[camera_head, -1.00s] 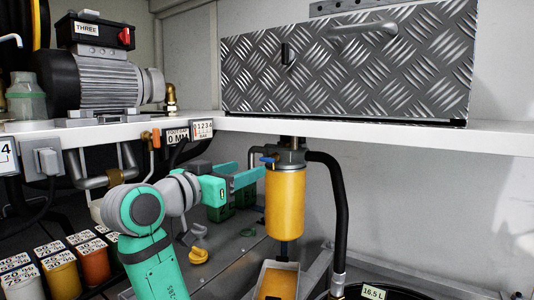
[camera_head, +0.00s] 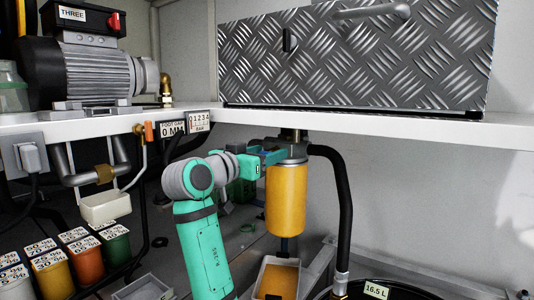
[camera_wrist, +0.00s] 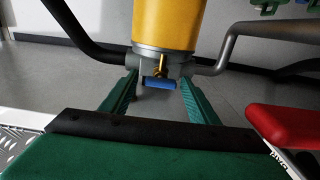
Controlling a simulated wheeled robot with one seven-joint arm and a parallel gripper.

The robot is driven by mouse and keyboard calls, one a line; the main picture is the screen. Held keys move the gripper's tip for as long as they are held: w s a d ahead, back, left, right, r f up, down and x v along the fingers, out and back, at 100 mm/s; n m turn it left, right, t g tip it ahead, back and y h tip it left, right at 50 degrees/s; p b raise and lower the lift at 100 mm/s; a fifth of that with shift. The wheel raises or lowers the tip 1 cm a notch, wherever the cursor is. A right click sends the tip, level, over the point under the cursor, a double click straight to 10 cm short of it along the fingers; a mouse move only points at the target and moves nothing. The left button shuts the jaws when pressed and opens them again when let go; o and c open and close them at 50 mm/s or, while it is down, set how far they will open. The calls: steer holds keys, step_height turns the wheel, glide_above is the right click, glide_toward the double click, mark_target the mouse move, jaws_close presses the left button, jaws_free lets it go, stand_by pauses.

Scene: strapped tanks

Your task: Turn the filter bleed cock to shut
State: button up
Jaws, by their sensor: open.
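The yellow filter (camera_head: 287,200) hangs below the white shelf. Its grey head carries the bleed cock, whose blue handle (camera_wrist: 159,84) shows in the wrist view, with a small brass stem behind it. The wrist view shows the filter upside down. The handle lies crosswise in that view. My gripper (camera_wrist: 159,88) is open, with one green finger on each side of the handle and a small gap visible at each side. In the head view my gripper (camera_head: 268,157) is at the filter head and hides most of the cock.
A black hose (camera_head: 342,200) curves down right of the filter. An orange-filled tray (camera_head: 278,280) stands below it. The white shelf (camera_head: 380,124) runs close above my gripper, with a tread-plate box (camera_head: 360,60) on it. A red-handled part (camera_wrist: 285,128) shows at right in the wrist view.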

steer(key=shift+w+d, duration=0.15)
steer(key=shift+w, duration=0.1)
steer(key=c, duration=1.1)
steer(key=shift+o, duration=0.3)
